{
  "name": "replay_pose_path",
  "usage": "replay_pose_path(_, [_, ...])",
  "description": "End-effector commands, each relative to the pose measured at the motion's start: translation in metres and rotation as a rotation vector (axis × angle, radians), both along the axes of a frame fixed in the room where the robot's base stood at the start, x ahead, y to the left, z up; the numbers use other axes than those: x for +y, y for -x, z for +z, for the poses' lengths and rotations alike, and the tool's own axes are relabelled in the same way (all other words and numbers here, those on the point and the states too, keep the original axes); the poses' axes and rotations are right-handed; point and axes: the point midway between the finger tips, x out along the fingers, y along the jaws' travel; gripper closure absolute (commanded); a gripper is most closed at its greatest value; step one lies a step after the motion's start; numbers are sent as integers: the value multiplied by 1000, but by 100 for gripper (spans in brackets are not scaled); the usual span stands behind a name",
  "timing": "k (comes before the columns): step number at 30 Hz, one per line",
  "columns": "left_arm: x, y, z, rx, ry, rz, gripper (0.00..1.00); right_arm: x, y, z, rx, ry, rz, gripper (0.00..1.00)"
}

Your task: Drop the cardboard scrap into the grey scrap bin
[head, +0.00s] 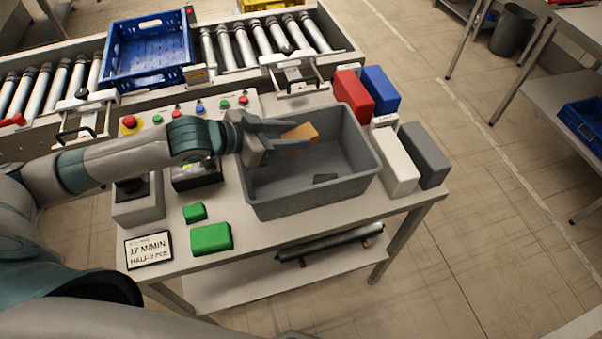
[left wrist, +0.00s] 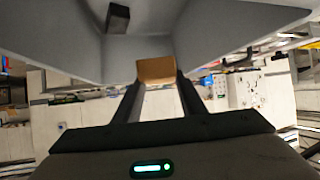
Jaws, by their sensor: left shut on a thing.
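The cardboard scrap (head: 300,132) is a small tan-brown piece. My left gripper (head: 290,136) is shut on it and holds it over the grey scrap bin (head: 310,200), towards the bin's far left side. In the left wrist view the scrap (left wrist: 156,70) sits between the two fingertips, with the grey bin wall (left wrist: 60,45) behind it. A small dark piece (head: 325,178) lies on the bin floor; it also shows in the left wrist view (left wrist: 118,18). My right gripper is not in view.
Red (head: 353,95), blue (head: 381,90), white (head: 394,160) and grey (head: 424,155) blocks stand right of the bin. Green blocks (head: 211,237) and a sign (head: 149,250) lie at the front left. A blue crate (head: 148,50) sits on the roller conveyor (head: 262,38) behind.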

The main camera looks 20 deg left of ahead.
Motion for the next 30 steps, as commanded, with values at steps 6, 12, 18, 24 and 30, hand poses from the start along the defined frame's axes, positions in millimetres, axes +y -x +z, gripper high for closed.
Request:
replay_pose_path(6, [0,0,0,0,0,0,84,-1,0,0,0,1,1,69])
replay_pose_path(12, [0,0,0,0,0,0,41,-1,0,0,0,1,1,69])
replay_pose_path(18, [0,0,0,0,0,0,41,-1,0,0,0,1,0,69])
replay_pose_path(24, [3,2,1,0,0,1,41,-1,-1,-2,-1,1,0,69])
replay_pose_path(30, [12,12,7,-1,-2,0,41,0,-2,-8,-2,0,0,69])
